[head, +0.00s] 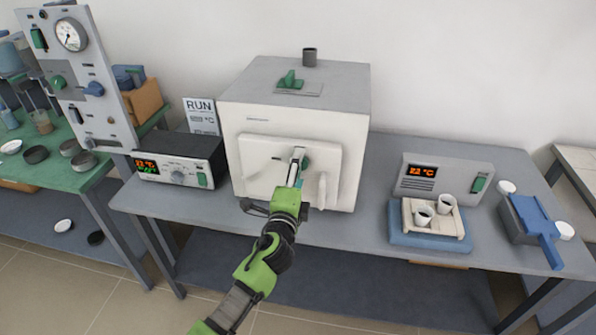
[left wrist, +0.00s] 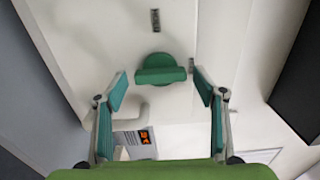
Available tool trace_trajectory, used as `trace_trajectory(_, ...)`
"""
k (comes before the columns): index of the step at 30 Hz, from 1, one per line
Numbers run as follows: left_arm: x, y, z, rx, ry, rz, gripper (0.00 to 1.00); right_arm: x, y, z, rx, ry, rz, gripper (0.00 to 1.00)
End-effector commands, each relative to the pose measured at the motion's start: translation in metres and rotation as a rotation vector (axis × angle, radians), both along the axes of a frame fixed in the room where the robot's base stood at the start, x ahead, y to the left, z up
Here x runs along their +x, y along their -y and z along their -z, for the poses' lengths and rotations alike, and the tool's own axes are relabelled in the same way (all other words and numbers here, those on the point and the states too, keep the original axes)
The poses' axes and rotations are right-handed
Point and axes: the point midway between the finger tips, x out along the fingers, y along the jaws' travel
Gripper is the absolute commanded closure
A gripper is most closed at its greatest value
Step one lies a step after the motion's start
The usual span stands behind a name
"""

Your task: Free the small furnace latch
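The small furnace (head: 295,130) is a white box with a grey top, standing on the grey bench. Its front door (head: 262,165) looks closed. The green latch (head: 306,163) is on the door front, partly hidden behind my left gripper (head: 297,160). In the left wrist view the latch (left wrist: 160,70) is a green knob with a flat bar across it. My left gripper (left wrist: 160,82) is open there, with one finger on each side of the latch and a visible gap to both. A white door handle (head: 322,190) is beside it. My right gripper is not in view.
A grey controller (head: 180,170) stands left of the furnace. Right of it are a display unit (head: 440,178), a blue tray (head: 430,240) with crucibles and a blue scoop-like item (head: 535,220). A dark cup (head: 309,57) and green knob (head: 290,80) sit on top.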

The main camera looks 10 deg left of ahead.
Motion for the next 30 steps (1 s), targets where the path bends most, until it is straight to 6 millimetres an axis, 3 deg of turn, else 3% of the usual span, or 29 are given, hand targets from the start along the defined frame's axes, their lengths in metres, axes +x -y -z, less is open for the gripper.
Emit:
trace_trajectory(8,-0.012,0.0,0.001,-0.001,-0.001,0.001,0.36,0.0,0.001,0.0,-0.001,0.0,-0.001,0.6)
trace_trajectory(21,-0.097,0.0,0.001,-0.001,-0.002,0.0,0.36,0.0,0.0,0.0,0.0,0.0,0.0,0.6)
trace_trajectory(30,-0.12,0.0,0.0,0.0,0.0,0.0,0.36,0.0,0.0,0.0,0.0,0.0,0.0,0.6)
